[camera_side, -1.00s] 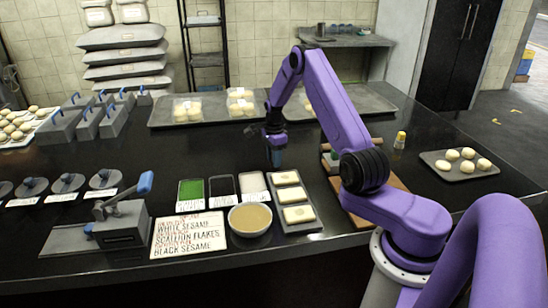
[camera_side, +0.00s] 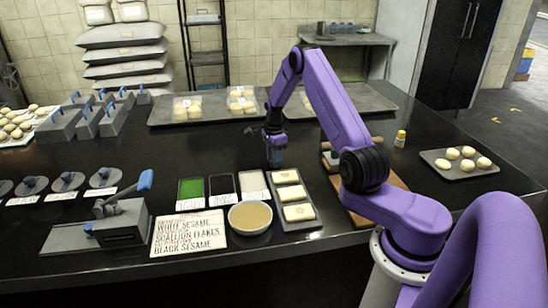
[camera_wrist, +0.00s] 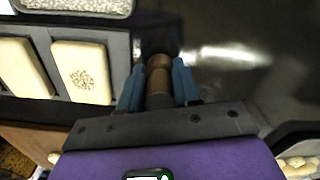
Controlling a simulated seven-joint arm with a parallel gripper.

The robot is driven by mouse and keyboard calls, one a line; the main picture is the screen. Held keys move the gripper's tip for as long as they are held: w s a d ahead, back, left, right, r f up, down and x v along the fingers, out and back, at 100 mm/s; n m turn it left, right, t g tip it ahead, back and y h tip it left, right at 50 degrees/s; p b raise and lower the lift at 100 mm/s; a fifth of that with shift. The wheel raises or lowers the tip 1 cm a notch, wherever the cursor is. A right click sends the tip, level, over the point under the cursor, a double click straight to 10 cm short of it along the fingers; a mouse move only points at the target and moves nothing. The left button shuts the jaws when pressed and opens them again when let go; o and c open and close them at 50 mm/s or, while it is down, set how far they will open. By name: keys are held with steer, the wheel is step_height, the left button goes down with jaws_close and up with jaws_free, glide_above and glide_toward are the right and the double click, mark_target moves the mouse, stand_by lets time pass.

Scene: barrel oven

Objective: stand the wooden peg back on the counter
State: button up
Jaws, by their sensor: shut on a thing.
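My gripper (camera_side: 275,162) is above the black counter, behind the tray of flat dough pieces, its fingers pointing down. In the wrist view its blue fingers (camera_wrist: 157,84) are closed on the brown wooden peg (camera_wrist: 159,62), one on each side. The peg appears lined up with the fingers, and its far end is close to the dark counter (camera_wrist: 225,85). I cannot tell whether it touches the counter. In the side view the peg is hidden by the fingers or too small to make out.
A grey tray (camera_side: 298,224) with flat dough pieces lies just in front of my gripper. Left of it are topping containers (camera_side: 222,186) and a bowl (camera_side: 250,217). A wooden board (camera_side: 360,219) is to the right. Dark counter behind my gripper is clear up to the bun trays (camera_side: 160,118).

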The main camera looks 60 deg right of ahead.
steer(key=shift+f, duration=0.35)
stand_by(0.4)
steer(key=o, duration=1)
steer(key=shift+o, duration=0.2)
steer(key=shift+s, duration=0.1)
